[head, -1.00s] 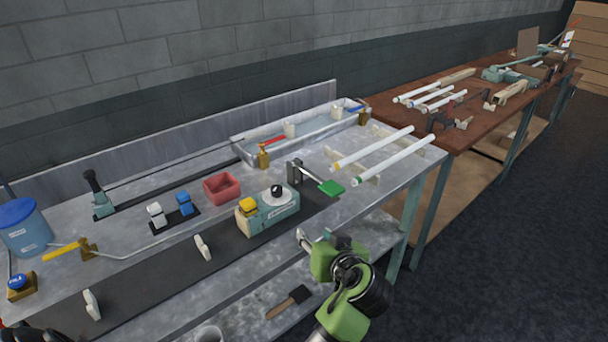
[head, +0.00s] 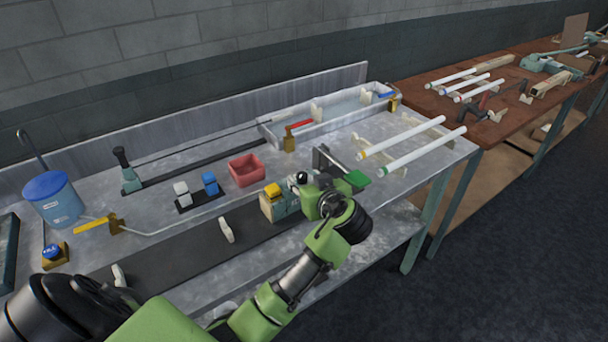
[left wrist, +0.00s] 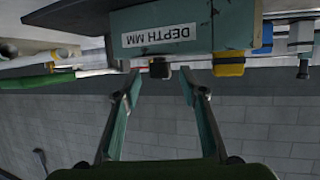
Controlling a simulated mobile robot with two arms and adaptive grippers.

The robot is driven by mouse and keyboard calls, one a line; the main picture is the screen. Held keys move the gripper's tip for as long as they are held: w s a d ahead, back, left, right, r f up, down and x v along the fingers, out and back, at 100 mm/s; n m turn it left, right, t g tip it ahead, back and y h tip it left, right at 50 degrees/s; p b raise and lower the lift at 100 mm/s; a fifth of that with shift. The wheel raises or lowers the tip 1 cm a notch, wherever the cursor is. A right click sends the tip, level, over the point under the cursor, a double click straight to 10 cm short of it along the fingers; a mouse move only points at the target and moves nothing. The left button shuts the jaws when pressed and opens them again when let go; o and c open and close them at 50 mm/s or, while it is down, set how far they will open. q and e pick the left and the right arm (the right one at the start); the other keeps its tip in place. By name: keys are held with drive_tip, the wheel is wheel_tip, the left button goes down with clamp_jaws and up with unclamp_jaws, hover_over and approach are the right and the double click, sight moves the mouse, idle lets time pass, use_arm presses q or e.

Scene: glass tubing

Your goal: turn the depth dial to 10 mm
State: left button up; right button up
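The depth box is a teal block labelled DEPTH MM (left wrist: 180,30), upside down in the left wrist view; in the head view its body (head: 279,205) is partly behind my left arm. Its black dial knob (head: 302,178) is on top of the box, and also shows in the left wrist view (left wrist: 160,70). My left gripper (left wrist: 160,76) is open, its two teal fingers either side of the knob with a visible gap to each. The dial's scale and pointer cannot be read. My right gripper is not in view.
A yellow block (head: 272,190) sits on the box beside the dial. A red bin (head: 246,170) is behind, and glass tubes (head: 422,151) lie on supports at the bench's right end.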

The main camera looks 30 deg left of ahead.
use_arm(q)
drive_tip(key=shift+x, duration=0.85)
clamp_jaws()
